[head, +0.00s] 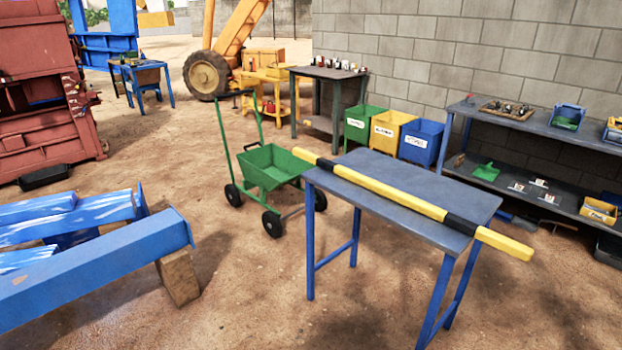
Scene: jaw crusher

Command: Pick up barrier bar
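The barrier bar (392,194) is a long yellow square bar with a black band near each end. It lies diagonally across a blue-legged table with a grey top (370,166). Its near right end sticks out past the table's right edge, and its far left end reaches past the table's far left corner. Nothing is holding it. Neither of my grippers shows in the head view.
A green cart (270,166) stands just left of the table. Blue beams (95,268) on a wooden block lie at the left front. A grey shelf (545,132) with trays stands along the block wall at right. Sandy ground in front of the table is clear.

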